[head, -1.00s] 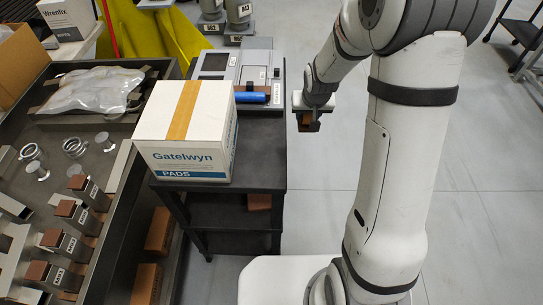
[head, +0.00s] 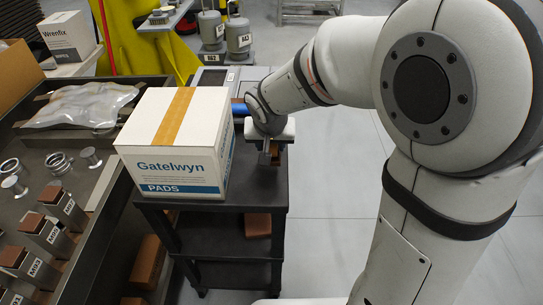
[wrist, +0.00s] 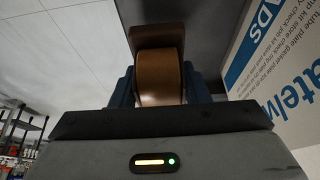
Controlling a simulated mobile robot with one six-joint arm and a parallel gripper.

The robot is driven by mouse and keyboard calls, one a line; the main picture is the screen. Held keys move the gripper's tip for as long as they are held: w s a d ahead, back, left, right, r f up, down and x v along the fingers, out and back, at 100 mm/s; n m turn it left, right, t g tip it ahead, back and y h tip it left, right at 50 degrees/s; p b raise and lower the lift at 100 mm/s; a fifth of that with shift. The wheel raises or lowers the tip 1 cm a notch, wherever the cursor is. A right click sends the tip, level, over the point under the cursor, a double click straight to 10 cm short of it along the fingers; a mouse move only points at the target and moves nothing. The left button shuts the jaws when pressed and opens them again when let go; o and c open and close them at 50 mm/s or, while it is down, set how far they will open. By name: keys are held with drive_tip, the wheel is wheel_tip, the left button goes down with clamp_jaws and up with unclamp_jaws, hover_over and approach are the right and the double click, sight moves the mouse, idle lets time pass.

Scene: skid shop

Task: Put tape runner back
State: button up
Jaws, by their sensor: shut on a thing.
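My gripper (head: 268,148) is shut on a brown tape runner (wrist: 160,78), held between the dark blue fingers in the wrist view. In the head view the gripper is above the dark cart (head: 258,187), just right of the white Gatelwyn pads box (head: 172,160). The held tape runner shows there only as a small brown piece below the gripper. A grey organizer tray (head: 213,77) stands at the back of the cart, with a blue item (head: 240,109) at its near edge. My arm and the box hide much of the tray.
The Gatelwyn box rises close beside my gripper, also in the wrist view (wrist: 282,75). Left is a bench tray (head: 108,180) with labelled blocks and a clear bag (head: 82,104). Labelled grey cylinders (head: 238,38) stand behind. Floor is free at the right.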

drive_tip(key=shift+f, duration=1.85)
drive_tip(key=shift+f+b, duration=0.2)
drive_tip(key=shift+b, duration=0.25)
drive_tip(key=o, duration=1.1)
drive_tip(key=shift+r, duration=0.1)
